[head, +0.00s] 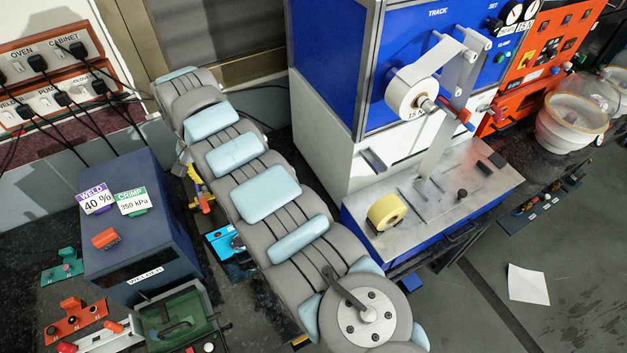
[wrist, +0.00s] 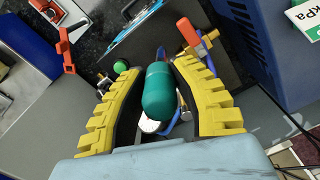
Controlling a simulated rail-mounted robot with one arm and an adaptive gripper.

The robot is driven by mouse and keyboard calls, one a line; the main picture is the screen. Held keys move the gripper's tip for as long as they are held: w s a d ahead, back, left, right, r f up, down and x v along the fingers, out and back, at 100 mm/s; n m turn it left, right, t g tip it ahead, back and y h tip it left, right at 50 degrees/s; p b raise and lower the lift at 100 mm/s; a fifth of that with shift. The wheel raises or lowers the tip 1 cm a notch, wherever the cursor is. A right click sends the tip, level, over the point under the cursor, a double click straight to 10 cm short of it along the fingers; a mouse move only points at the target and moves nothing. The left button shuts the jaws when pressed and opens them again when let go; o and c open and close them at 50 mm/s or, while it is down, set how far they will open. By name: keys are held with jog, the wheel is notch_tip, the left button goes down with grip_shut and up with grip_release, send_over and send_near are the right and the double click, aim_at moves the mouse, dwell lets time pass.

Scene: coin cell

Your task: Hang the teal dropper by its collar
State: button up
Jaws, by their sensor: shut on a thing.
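The teal dropper (wrist: 160,92) shows in the wrist view with its rounded bulb toward the camera. My gripper (wrist: 161,64) has yellow ridged fingers with dark inner pads, shut around the dropper from both sides. The dropper's collar and tip are hidden behind the bulb. A dark blue part shows just beyond the bulb. I cannot make out a holder for the dropper's collar. In the head view my own arm hides the dropper and most of the gripper.
In the wrist view, an orange-and-brass fitting (wrist: 190,32) lies beyond the right finger, and a green ball (wrist: 121,66) beyond the left. The dark blue welder box (head: 140,225) stands left of my arm. A blue-and-white cabinet (head: 330,100) stands right.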

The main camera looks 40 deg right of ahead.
jog(key=s+d+f+m, duration=0.4)
jog(key=d+f, duration=0.1)
jog(key=d, duration=0.3)
jog(key=s+d+f+m+b, duration=0.1)
jog(key=s+d+f+m, duration=0.3)
jog(key=d, duration=0.4)
jog(key=s+d+f+m+b, duration=0.1)
jog(key=s+d+f+m, duration=0.2)
jog(key=d+f, duration=0.3)
jog(key=s+d, duration=0.1)
jog(key=d, duration=0.2)
jog(key=shift+s+f+m, duration=0.2)
jog(key=shift+m, duration=0.2)
jog(key=shift+w+a+r+p, duration=0.1)
jog(key=shift+p, duration=0.2)
jog(key=shift+f+b, duration=2.9)
jog(key=shift+f, duration=1.25)
jog(key=o, duration=0.8)
